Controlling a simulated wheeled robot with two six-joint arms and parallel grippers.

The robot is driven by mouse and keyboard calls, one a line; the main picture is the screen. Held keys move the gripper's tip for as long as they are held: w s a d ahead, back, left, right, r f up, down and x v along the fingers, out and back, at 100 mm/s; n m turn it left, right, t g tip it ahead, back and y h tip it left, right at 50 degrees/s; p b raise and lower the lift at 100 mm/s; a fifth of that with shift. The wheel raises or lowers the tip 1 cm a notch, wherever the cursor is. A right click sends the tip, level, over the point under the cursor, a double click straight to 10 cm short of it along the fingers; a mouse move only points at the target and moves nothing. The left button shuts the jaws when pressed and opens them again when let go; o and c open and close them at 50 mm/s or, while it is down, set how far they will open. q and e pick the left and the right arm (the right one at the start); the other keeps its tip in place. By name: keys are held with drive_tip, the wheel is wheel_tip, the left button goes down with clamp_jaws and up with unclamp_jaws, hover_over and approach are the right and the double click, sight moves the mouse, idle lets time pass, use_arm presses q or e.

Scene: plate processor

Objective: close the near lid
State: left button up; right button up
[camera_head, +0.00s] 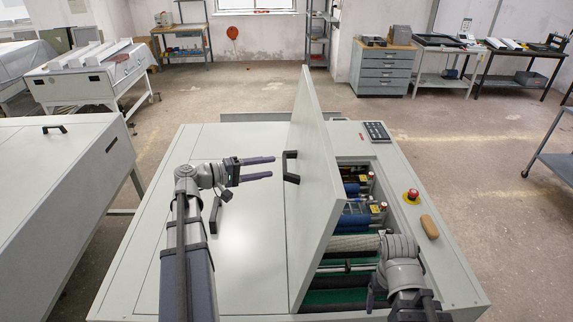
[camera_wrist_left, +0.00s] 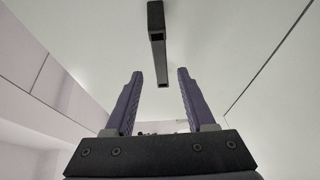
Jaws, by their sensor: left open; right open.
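The open lid (camera_head: 312,190) is a large pale grey panel standing steeply upright on the plate processor (camera_head: 150,245). Its black handle (camera_head: 290,167) is on its left face. My left gripper (camera_head: 272,167) is open and empty, its fingers pointing right, just short of this handle. In the left wrist view the open fingers (camera_wrist_left: 160,73) have the handle (camera_wrist_left: 156,45) ahead, between and beyond their tips; no contact is visible. My right gripper (camera_head: 402,302) is open at the lower right, over the machine's opening and right edge; its tips are partly hard to see.
Rollers (camera_head: 352,243) and a green bed show in the opening right of the lid. A red button (camera_head: 413,194), a wooden-coloured block (camera_head: 429,227) and a keypad (camera_head: 376,131) sit on the right rim. Another black handle (camera_head: 214,215) is on the flat left cover.

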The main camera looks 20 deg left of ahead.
sight(285, 165)
use_arm(q)
drive_tip(key=b+x, duration=0.1)
drive_tip(key=x, duration=0.5)
drive_tip(key=shift+w+d+f, duration=0.1)
drive_tip(key=shift+w+d, duration=0.05)
drive_tip(key=shift+w, duration=0.1)
drive_tip(key=shift+c, duration=0.2)
clamp_jaws()
idle(1.0)
